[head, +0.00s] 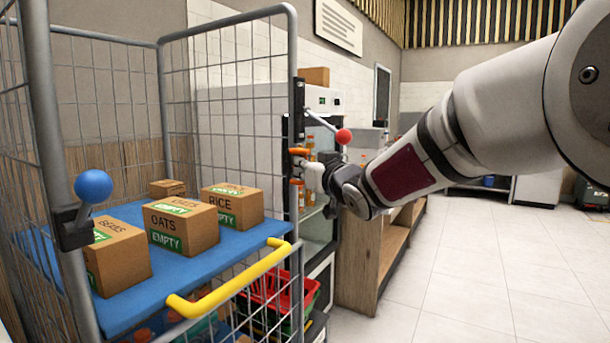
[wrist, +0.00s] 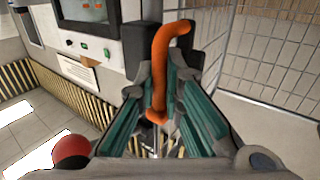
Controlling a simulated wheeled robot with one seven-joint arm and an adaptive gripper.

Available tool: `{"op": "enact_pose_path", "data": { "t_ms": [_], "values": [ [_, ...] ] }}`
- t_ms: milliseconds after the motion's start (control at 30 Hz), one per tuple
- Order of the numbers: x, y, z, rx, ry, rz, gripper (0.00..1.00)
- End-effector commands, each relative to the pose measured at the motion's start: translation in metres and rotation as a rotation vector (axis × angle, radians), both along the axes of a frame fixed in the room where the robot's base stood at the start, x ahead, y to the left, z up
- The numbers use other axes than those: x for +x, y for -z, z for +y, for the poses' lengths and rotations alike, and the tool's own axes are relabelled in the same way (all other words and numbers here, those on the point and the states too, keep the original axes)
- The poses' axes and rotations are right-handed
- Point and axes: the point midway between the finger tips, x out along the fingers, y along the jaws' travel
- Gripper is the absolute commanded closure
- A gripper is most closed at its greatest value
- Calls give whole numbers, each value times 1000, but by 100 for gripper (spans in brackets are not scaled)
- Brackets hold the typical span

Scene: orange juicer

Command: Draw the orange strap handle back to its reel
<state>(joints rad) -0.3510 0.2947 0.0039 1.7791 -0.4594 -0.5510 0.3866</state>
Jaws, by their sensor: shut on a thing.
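The orange strap handle (wrist: 160,75) is a thick, bent orange bar. In the wrist view it runs lengthwise between the two teal-padded fingers of my gripper (wrist: 163,92), which is shut on it. In the head view a small orange end of the handle (head: 298,151) shows at the tip of my gripper (head: 314,172), beside the cage trolley's right post. The strap cannot be made out. I cannot clearly identify the reel; dark blocks stand behind the fingers in the wrist view.
A cage trolley (head: 290,60) with a blue shelf (head: 195,270), cardboard boxes (head: 183,226) and a yellow bar (head: 232,287) stands left. A red-knobbed lever (head: 343,136) is close above my gripper. Behind is a juicer cabinet (head: 325,225). Floor (head: 480,260) is clear at right.

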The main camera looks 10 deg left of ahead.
Motion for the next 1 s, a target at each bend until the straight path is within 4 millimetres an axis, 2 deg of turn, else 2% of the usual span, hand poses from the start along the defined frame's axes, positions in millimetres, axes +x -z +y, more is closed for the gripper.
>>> {"op": "enact_pose_path", "data": {
  "t_ms": [467,500,1000],
  "values": [
    [6,0,-4,1,5,-1,100],
    [6,-1,-4,1,6,-1,82],
    [0,0,-5,-1,2,1,82]
  ]
}}
